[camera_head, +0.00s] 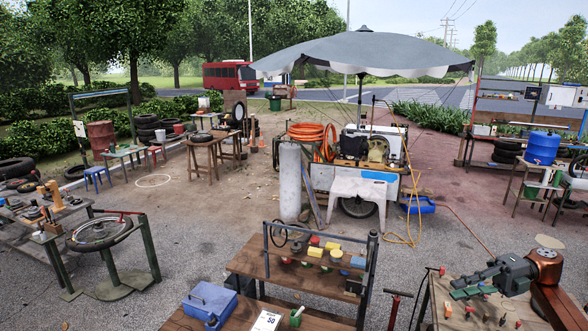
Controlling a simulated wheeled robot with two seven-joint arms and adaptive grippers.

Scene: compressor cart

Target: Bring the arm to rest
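My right arm comes in at the lower right with copper-brown links. Its dark grey gripper (462,282) points left over the small wooden table at the lower right. The fingers are seen side-on and small, and I cannot tell whether they are open or shut. I see nothing clearly held between them. My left gripper is not in view. The compressor cart (352,184) stands in the middle under a grey umbrella (365,52), well away from the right gripper.
A wooden table (443,290) with small coloured-handled tools lies under the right gripper. A wooden bench (250,263) with a metal frame, a blue toolbox (209,301) and coloured blocks stands at the front centre. A tyre stand (98,234) is at left. Open paving (200,235) lies between.

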